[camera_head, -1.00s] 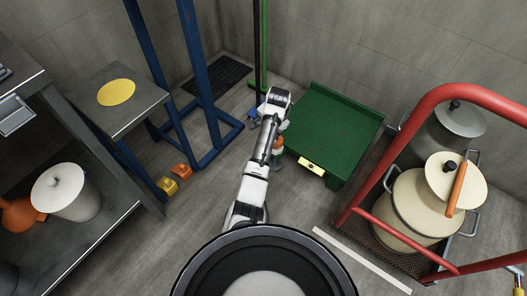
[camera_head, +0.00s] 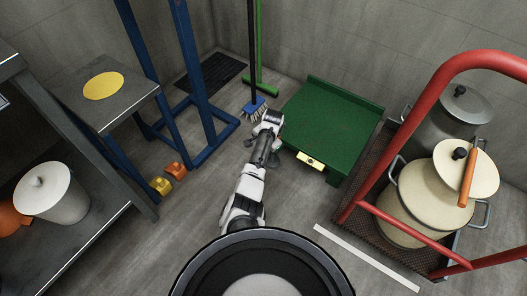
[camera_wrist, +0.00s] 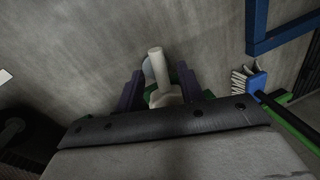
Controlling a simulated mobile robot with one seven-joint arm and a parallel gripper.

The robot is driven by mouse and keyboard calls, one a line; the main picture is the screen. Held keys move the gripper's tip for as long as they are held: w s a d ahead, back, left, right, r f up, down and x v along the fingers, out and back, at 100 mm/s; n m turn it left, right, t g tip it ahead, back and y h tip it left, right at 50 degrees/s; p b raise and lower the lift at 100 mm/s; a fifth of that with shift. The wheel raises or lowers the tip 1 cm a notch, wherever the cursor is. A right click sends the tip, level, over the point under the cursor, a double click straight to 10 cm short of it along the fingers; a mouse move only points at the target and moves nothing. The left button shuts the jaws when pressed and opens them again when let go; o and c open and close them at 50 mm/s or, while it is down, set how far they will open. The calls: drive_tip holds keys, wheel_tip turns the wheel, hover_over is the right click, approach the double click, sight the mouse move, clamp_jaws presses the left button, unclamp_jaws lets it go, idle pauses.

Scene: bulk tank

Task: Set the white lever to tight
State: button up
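In the wrist view, a pale, white-looking rod (camera_wrist: 157,66), which looks like the lever, stands up between my gripper's fingers. It widens into a pale base, with something green around it. My gripper (camera_wrist: 159,78) has its two dark purple fingers apart, one on each side of the rod. I see no clear contact between fingers and rod. In the head view, the rod is not visible, and my arm mostly hides the gripper, left of the green bench (camera_head: 331,123). Any marks for tight are not visible.
A blue frame (camera_head: 199,90) stands left of my arm, with yellow and orange blocks (camera_head: 175,169) near its foot. A blue-headed brush (camera_head: 254,106) is close behind my wrist. A red-railed trolley (camera_head: 440,84) with pots is at right.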

drive_tip(key=shift+f, duration=0.3)
clamp_jaws()
